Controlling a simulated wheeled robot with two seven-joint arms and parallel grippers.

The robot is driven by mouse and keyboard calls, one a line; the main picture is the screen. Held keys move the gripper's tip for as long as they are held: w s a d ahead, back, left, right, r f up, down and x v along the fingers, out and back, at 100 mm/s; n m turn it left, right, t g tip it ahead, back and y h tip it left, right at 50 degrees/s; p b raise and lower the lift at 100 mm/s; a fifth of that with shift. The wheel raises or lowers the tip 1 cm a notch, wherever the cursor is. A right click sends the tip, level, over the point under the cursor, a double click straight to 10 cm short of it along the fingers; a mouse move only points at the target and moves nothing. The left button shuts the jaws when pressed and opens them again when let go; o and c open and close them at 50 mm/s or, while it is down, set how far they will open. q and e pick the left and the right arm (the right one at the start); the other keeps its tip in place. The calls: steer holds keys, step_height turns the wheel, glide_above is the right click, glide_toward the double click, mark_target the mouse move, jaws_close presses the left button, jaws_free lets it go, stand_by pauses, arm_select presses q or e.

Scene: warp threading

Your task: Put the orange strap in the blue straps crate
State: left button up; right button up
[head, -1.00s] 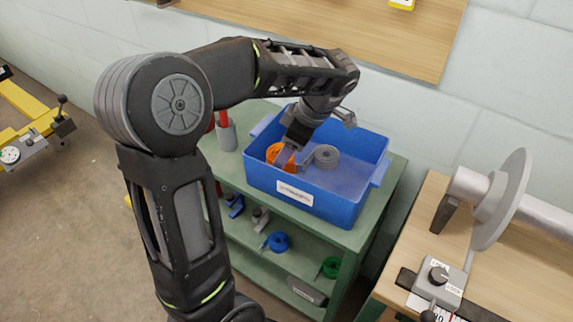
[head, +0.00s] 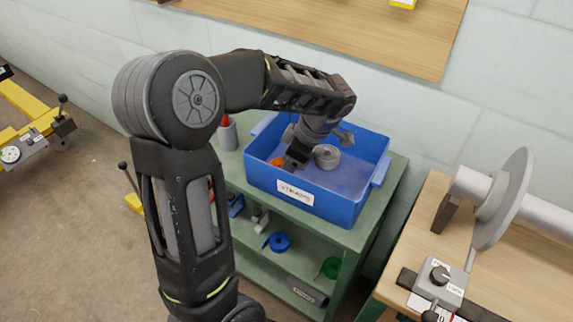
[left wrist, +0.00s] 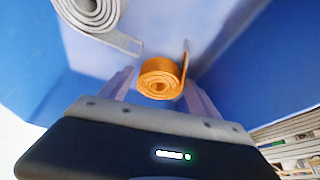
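The orange strap (head: 277,161), a rolled coil, is inside the blue straps crate (head: 313,199) at its left side, partly hidden by my left gripper in the head view. In the left wrist view the orange strap (left wrist: 160,78) sits between the two fingers, with a small gap showing on each side. My left gripper (left wrist: 160,88) is open around it, low in the crate. Whether the strap rests fully on the crate floor is hard to tell. My right gripper is not in view.
A grey strap coil (head: 326,156) lies in the crate beside the gripper. The crate stands on a green shelf unit (head: 355,236). A blue coil (head: 277,242) and a green coil (head: 331,267) are on a lower shelf. A wooden bench (head: 520,260) stands at right.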

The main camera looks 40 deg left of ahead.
arm_select(q)
steer(key=shift+o, duration=0.9)
steer(key=shift+r, duration=0.15)
steer(key=shift+r, duration=0.15)
steer(key=v, duration=0.6)
steer(key=shift+w, duration=0.1)
steer(key=shift+p+v, duration=2.2)
steer(key=shift+v, duration=0.65)
